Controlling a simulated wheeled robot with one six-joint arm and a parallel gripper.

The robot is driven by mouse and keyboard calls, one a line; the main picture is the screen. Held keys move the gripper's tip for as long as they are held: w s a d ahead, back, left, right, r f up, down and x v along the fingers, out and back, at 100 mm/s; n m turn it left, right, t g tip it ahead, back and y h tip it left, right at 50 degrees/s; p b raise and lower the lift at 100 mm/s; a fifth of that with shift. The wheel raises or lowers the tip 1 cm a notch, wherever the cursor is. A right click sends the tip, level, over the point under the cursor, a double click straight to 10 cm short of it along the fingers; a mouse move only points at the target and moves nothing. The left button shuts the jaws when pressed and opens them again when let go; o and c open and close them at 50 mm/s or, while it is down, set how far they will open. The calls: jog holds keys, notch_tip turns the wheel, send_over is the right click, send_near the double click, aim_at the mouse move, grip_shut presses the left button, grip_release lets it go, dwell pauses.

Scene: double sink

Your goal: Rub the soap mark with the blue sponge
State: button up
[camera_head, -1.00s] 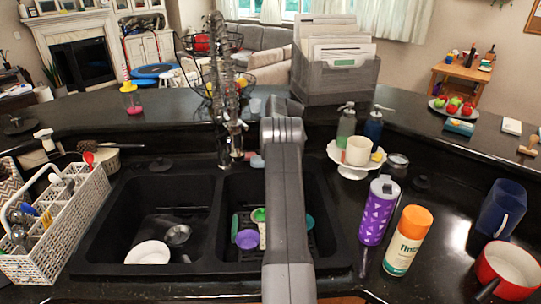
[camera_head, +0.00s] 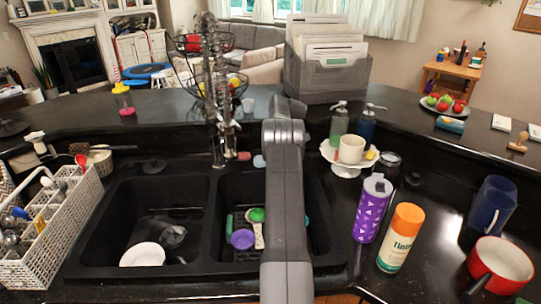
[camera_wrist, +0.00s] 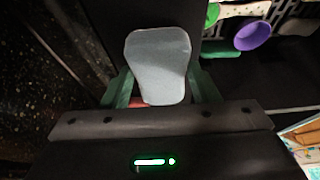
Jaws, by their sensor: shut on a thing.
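In the wrist view a pale blue-grey, rounded block, which looks like the blue sponge (camera_wrist: 158,62), sits between the two green fingers of my gripper (camera_wrist: 160,92). My gripper is shut on it. A small reddish bit shows by the sponge's lower left edge; I cannot tell what it is. In the head view my own arm hides the gripper and the sponge. I cannot make out the soap mark in either view.
The right basin holds a purple cup (camera_head: 243,239) and a green-topped utensil (camera_head: 257,216). A white plate (camera_head: 143,254) lies in the left basin. Right of the sink stand a purple tumbler (camera_head: 372,208), an orange-capped bottle (camera_head: 401,238) and a red pot (camera_head: 499,264). A utensil basket (camera_head: 62,231) stands left.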

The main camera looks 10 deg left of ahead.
jog(key=shift+w+d+f+p, duration=0.1)
jog(key=shift+w+d+p, duration=0.15)
jog(key=shift+d, duration=0.8)
jog(key=shift+w+d+p, duration=0.15)
jog(key=shift+d+p, duration=0.05)
jog(key=shift+d, duration=0.9)
jog(key=shift+w+d+f+p, duration=0.1)
jog(key=shift+w+d+p, duration=0.15)
jog(key=shift+d, duration=0.8)
jog(key=shift+a, duration=0.1)
jog(key=shift+s+a+r+b, duration=0.1)
jog(key=shift+s+a+b, duration=0.15)
jog(key=shift+a, duration=0.6)
jog(key=shift+s+a+r+b, duration=0.15)
jog(key=shift+a+b, duration=0.15)
jog(key=shift+a, duration=0.55)
jog(key=shift+s+a+f+b, duration=0.1)
jog(key=shift+s+a+b, duration=0.15)
jog(key=shift+a, duration=0.85)
jog(key=shift+s+a+f+b, duration=0.1)
jog(key=shift+s+a+b, duration=0.15)
jog(key=shift+a, duration=0.85)
jog(key=shift+s+a+f+b, duration=0.1)
jog(key=shift+s+a+b, duration=0.15)
jog(key=shift+a, duration=0.85)
jog(key=shift+w+r+p, duration=0.1)
jog(key=shift+r+p, duration=1.7)
jog(key=shift+r, duration=1.25)
